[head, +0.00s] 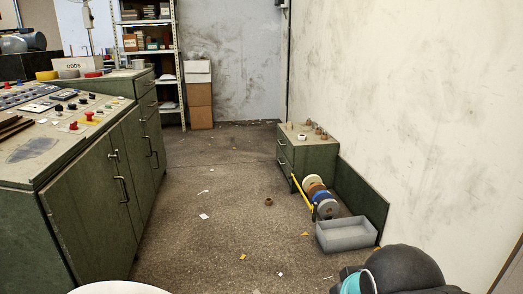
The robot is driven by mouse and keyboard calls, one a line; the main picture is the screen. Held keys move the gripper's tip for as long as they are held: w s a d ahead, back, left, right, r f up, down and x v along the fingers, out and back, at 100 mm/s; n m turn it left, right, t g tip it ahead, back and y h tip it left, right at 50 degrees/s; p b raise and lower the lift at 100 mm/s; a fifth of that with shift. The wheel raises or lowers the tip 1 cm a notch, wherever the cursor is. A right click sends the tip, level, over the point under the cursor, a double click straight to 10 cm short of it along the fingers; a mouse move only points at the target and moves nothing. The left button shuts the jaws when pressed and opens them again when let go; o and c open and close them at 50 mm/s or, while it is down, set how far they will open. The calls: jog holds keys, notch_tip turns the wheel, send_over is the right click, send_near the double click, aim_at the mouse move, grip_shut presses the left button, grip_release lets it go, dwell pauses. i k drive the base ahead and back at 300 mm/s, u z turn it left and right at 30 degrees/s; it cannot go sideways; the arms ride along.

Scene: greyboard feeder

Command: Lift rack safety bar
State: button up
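A thin yellow bar (301,193), which looks like the safety bar, runs slantwise along the left side of a low row of rolls near the right wall. The rolls are a whitish one (309,181), a brown one (316,189), a blue one (321,197) and a grey one (328,209). The bar sits low in front of the rolls; its mounting is too small to make out. My gripper is not in view; only a dark rounded part of my arm with a teal band shows at the bottom right.
A grey open bin (346,234) stands on the floor just nearer than the rolls. A green drawer cabinet (307,152) stands behind them, and a green panel (361,200) along the wall. A long green console (95,205) fills the left. The floor between is open, with small scraps.

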aim_at(312, 208)
jog(key=z, duration=0.15)
jog(key=i, duration=1.55)
jog(key=u, duration=0.9)
jog(key=i, duration=2.05)
jog(key=z, duration=1.75)
